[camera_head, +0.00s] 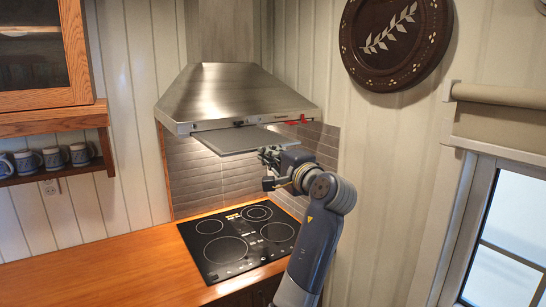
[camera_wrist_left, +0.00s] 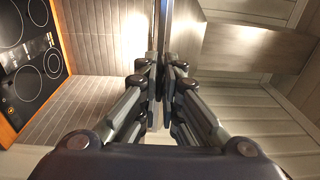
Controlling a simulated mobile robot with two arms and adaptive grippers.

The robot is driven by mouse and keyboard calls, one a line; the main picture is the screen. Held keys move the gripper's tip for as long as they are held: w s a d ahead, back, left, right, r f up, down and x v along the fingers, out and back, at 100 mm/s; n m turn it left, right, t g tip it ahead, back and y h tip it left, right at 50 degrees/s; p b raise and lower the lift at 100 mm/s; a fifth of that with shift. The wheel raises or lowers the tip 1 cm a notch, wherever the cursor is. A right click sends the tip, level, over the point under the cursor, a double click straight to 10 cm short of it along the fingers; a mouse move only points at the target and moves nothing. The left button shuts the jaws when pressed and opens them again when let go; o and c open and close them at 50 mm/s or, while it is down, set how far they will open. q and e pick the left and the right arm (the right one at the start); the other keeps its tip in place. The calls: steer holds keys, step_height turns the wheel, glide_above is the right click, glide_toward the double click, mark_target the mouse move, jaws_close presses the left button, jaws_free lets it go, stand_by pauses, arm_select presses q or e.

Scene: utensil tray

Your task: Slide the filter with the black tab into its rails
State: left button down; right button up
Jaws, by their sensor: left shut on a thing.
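A flat grey filter panel (camera_head: 232,140) hangs just under the steel range hood (camera_head: 235,95) in the head view, tilted slightly. A small black tab (camera_head: 238,124) shows near its far edge, close to the hood's lower rim; I cannot tell which part it is fixed to. My left gripper (camera_head: 268,154) is at the panel's right side. In the left wrist view, the left gripper (camera_wrist_left: 162,85) is shut on the thin panel (camera_wrist_left: 163,35), seen edge-on. The rails inside the hood are hidden. My right gripper is not in view.
Red tabs (camera_head: 296,121) show at the right of the hood's underside. A black cooktop (camera_head: 238,238) lies below on the wooden counter (camera_head: 100,265). A shelf with several mugs (camera_head: 53,158) is at the left. The space between hood and cooktop is otherwise free.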

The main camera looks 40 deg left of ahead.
arm_select(q)
steer(key=shift+a, duration=0.1)
stand_by(0.4)
glide_toward(239, 138)
steer(key=shift+w+d, duration=0.15)
steer(key=shift+d, duration=0.8)
stand_by(0.8)
steer(key=shift+x, duration=2.95)
steer(key=shift+a, duration=0.15)
steer(key=shift+s+f+x, duration=0.1)
steer(key=shift+s+x, duration=0.05)
steer(key=shift+x, duration=1.3)
steer(key=shift+s+f+x, duration=0.1)
steer(key=shift+f+x, duration=0.05)
steer(key=shift+x, duration=1.3)
steer(key=shift+a, duration=0.2)
